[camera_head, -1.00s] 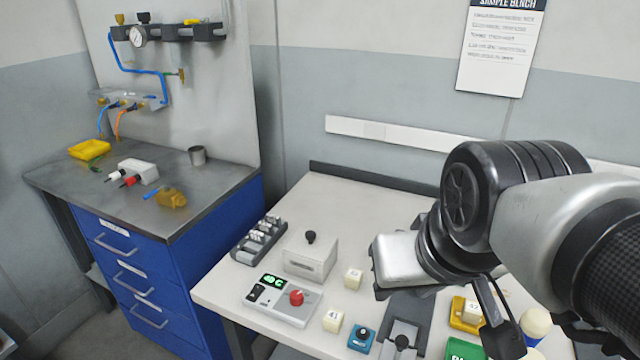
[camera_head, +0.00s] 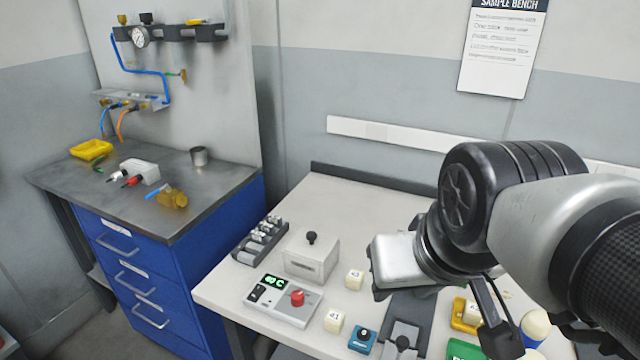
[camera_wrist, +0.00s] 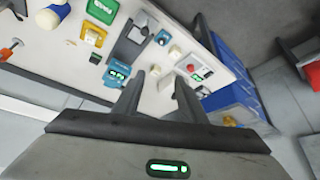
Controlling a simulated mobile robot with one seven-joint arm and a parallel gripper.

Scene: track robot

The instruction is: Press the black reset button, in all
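A light control box (camera_head: 284,316) with a green display (camera_head: 274,281), black controls (camera_head: 257,294) and a red knob (camera_head: 297,297) sits near the bench's front left edge. Its markings are too small to read, so I cannot tell which control is reset. A small blue box (camera_head: 359,346) with a dark round top stands to its right. My gripper (camera_head: 381,294) is above the bench, right of the control box and apart from it. In the wrist view my gripper (camera_wrist: 159,77) is open and empty, with the control box (camera_wrist: 201,73) beyond the fingertips.
A grey box (camera_head: 308,265) with a black knob stands behind the control box, beside a dark rack (camera_head: 259,241). Cream cubes (camera_head: 334,321) lie nearby. A dark lever fixture (camera_head: 402,335) and yellow tray (camera_head: 464,319) are right. A blue drawer cabinet (camera_head: 205,275) stands left.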

